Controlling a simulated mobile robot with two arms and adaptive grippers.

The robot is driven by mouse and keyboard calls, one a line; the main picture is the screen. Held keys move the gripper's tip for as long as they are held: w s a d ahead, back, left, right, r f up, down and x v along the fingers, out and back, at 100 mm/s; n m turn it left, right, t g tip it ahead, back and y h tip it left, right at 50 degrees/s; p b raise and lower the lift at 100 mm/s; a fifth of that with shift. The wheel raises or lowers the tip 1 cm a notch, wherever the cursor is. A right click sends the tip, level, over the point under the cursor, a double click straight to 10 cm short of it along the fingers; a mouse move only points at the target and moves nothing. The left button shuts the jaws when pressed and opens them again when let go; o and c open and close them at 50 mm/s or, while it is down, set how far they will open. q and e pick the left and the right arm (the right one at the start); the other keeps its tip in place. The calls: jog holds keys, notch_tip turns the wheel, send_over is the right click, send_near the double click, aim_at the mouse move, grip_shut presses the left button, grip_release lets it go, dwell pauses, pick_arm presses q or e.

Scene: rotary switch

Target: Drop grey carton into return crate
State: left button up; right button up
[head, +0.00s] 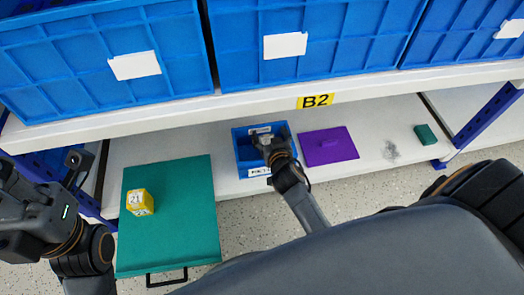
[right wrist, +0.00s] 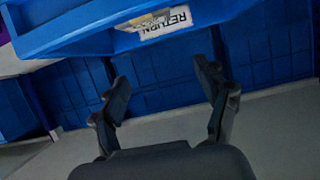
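The return crate (head: 243,166) is a small open blue bin on the lower shelf. A white label marked RETURN (right wrist: 165,24) shows on its wall in the right wrist view. My right gripper (head: 268,141) is over the crate in the head view. Its fingers stand apart in the right wrist view (right wrist: 165,88), with nothing between them. No grey carton can be made out clearly; a small grey patch by the right fingers in the head view may be carton or gripper. My left gripper (head: 75,170) is at the far left, away from the crate; its finger gap is unclear.
A yellow numbered cube (head: 139,202) sits on a teal panel (head: 180,245) with a dark handle. A purple plate (head: 345,148) lies right of the crate, and a dark green block (head: 426,134) farther right. Large blue bins (head: 310,50) fill the shelf above, behind label B2 (head: 315,101).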

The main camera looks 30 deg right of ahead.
jog(key=shift+s, duration=0.15)
jog(key=v, duration=1.1)
jog(key=shift+s+a, duration=0.2)
jog(key=shift+s, duration=0.15)
jog(key=shift+r, duration=0.1)
